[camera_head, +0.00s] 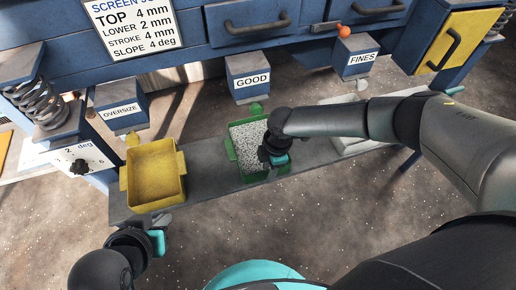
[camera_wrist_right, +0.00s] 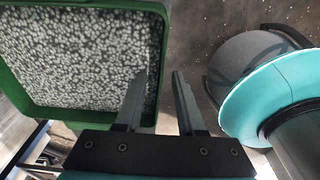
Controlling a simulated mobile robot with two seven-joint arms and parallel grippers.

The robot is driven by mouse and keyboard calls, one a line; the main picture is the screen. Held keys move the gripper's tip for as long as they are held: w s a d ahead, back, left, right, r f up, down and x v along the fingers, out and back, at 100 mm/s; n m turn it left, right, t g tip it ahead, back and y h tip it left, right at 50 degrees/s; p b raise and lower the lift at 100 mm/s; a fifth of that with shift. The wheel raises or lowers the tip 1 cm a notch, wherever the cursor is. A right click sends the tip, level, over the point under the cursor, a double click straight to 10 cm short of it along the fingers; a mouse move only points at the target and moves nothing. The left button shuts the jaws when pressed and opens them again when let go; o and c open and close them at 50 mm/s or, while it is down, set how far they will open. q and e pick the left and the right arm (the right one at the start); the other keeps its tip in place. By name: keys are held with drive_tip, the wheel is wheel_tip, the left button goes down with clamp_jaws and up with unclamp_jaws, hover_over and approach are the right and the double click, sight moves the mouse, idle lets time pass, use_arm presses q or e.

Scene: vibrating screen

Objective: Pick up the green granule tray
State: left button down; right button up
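The green granule tray (camera_head: 233,150) stands on the grey shelf in the head view, filled with white and grey granules. It also fills the upper left of the right wrist view (camera_wrist_right: 90,112). My right gripper (camera_head: 277,158) is at the tray's right side. In the right wrist view its two fingers (camera_wrist_right: 158,78) are apart, one over the granules and one outside the tray, with the green side wall between them. Whether either finger touches the wall is unclear.
A yellow tray (camera_head: 134,178) stands on the shelf (camera_head: 212,176) to the left. A pale tray (camera_head: 365,146) at right is partly hidden by my right arm. The OVERSIZE (camera_head: 121,107), GOOD (camera_head: 251,80) and FINES (camera_head: 361,58) spouts hang above the shelf.

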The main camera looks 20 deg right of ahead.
clamp_jaws()
idle(1.1)
drive_tip(key=shift+w, duration=0.1)
